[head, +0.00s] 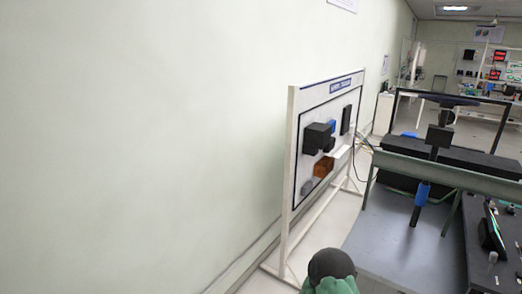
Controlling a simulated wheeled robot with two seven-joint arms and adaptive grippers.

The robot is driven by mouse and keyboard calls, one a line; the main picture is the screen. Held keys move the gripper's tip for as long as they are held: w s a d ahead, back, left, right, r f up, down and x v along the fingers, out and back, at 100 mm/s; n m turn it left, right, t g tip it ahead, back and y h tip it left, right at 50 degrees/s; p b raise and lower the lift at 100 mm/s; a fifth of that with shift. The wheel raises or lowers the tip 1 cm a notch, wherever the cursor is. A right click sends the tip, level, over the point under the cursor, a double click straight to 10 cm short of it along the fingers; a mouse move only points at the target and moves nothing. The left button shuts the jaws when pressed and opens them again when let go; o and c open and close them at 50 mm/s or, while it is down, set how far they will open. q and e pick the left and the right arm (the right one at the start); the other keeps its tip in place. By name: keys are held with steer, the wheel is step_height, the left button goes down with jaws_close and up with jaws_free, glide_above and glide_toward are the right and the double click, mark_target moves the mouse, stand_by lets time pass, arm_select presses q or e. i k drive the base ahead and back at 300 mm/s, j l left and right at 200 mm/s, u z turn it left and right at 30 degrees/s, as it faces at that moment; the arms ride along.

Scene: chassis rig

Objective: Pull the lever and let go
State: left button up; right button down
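The chassis rig stands at the right of the head view, with a grey-blue flat panel (405,240) and a green-grey crossbeam (450,175). A dark steering wheel (447,99) tops a slanted column, with a blue sleeve (422,194) lower down. A dark console (477,235) at the right edge carries a tilted dark piece with a green edge (493,232) and a small pale knob (493,257). I cannot tell which part is the lever. Neither of my grippers shows; only a dark, rounded and green part of my arm appears at the bottom.
A white-framed display board (312,110) with black, blue and orange-brown parts stands left of the rig, by a pale green wall. A narrow floor strip lies between board and rig. A workbench (480,115) is far back right.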

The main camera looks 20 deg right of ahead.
mark_target(493, 258)
steer(key=i+l+z, duration=0.2)
steer(key=z, duration=0.25)
steer(key=i+z, duration=0.65)
steer(key=z, duration=0.2)
steer(key=i+j+z, duration=0.1)
steer(key=i+z, duration=0.2)
steer(key=z, duration=0.15)
steer(key=i+j+z, duration=0.25)
steer(key=z, duration=0.15)
steer(key=i+z, duration=0.4)
steer(key=i+j+z, duration=0.15)
steer(key=z, duration=0.2)
steer(key=i+j+z, duration=0.25)
steer(key=z, duration=0.15)
steer(key=i+j+z, duration=0.35)
